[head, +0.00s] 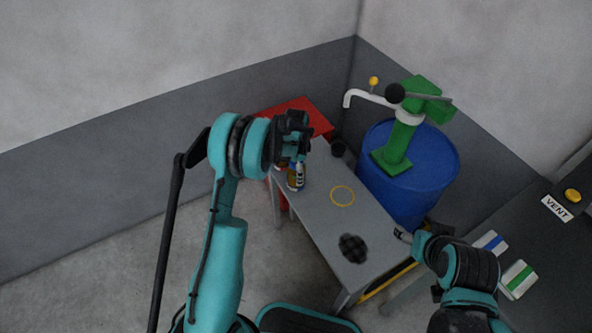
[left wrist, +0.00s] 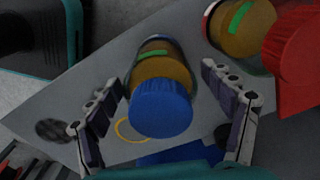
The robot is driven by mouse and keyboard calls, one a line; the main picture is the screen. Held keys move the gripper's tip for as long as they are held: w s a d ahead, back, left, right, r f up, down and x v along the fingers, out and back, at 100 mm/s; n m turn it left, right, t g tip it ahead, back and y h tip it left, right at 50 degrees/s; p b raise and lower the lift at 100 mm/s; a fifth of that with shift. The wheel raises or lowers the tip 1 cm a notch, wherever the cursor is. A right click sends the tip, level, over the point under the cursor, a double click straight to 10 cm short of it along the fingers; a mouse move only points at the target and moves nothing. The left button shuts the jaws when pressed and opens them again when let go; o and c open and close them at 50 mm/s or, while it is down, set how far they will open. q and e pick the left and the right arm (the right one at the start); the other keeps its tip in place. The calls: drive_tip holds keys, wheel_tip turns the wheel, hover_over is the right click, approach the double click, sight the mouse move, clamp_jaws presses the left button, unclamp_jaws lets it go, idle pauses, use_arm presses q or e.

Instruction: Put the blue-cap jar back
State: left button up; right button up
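The blue-cap jar (left wrist: 161,100), with an amber body and a green label, is in the left wrist view. My left gripper (left wrist: 162,78) is open, one finger on each side of the jar, with gaps between fingers and jar. In the head view my left gripper (head: 293,150) is above the far end of the grey table (head: 310,205). An amber jar (head: 296,180) shows just below it, its upper part hidden; I cannot tell there which jar it is. My right gripper (head: 404,236) is by the table's right edge, too small to read.
Another amber jar (left wrist: 240,28) with a green label stands close by, beside a red ribbed shape (left wrist: 296,58). The table has a yellow ring (head: 342,196) and a dark mesh disc (head: 353,248). A blue drum (head: 430,170) with a green pump (head: 403,140) stands behind.

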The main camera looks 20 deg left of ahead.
use_arm(q)
drive_tip(key=shift+r, duration=0.1)
wheel_tip(320, 180, up, 11)
drive_tip(key=p, duration=0.4)
drive_tip(key=shift+r, duration=0.6)
drive_tip(key=s+r+n+t, duration=0.3)
drive_tip(key=s+r+n, duration=0.2)
drive_tip(key=s+r, duration=0.8)
drive_tip(key=s+r+n+t, duration=0.1)
drive_tip(key=s+n+t, duration=0.1)
drive_tip(key=s, duration=0.5)
drive_tip(key=s+r+n+t, duration=0.2)
drive_tip(key=s+n, duration=0.3)
drive_tip(key=s, duration=0.3)
drive_tip(key=shift+d+r, duration=0.3)
drive_tip(key=shift+s, duration=0.1)
